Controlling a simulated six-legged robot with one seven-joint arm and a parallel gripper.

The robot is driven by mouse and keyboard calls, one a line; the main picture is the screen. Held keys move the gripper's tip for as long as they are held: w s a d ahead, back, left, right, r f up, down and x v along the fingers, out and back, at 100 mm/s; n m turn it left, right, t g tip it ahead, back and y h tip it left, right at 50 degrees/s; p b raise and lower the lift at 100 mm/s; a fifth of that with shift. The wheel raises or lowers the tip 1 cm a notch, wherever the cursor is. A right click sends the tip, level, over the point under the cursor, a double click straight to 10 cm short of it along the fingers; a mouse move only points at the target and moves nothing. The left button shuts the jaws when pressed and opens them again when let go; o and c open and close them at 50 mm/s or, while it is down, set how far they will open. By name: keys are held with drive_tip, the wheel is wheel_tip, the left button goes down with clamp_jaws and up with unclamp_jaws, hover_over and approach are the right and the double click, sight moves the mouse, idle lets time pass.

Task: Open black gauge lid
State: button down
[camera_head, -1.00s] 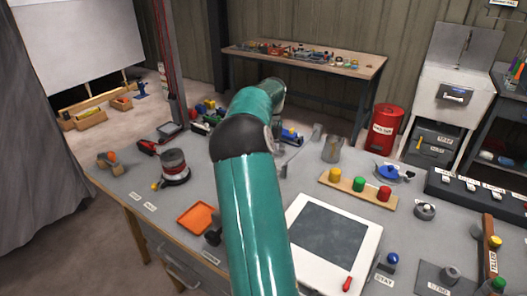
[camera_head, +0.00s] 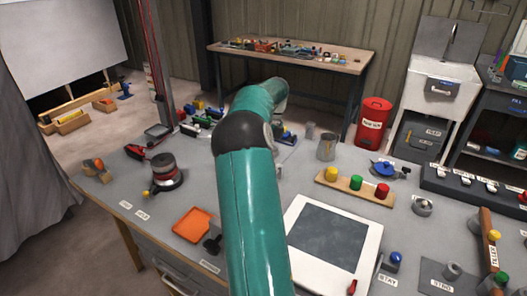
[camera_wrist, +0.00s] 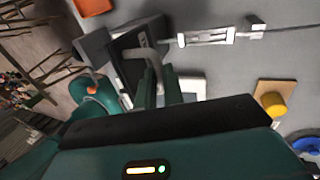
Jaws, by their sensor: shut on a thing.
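In the wrist view, a black box-like gauge lid (camera_wrist: 122,42) with a pale label lies at the upper left of centre. A grey curved handle (camera_wrist: 138,53) stands out from it. My gripper (camera_wrist: 159,72) has its two green fingers closed together at the end of this handle, shut on it. How far the lid is tilted is hard to tell. In the head view, my teal arm hides the gripper and most of the gauge.
A metal cup (camera_head: 326,148) stands beyond my arm. A red bin (camera_head: 373,122) stands behind.

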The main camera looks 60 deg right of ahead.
drive_tip(key=shift+f, duration=0.2)
idle(0.5)
drive_tip(key=c, duration=1.5)
unclamp_jaws()
drive_tip(key=shift+d+r, duration=0.1)
drive_tip(key=v, duration=1.2)
drive_tip(key=shift+c, duration=0.4)
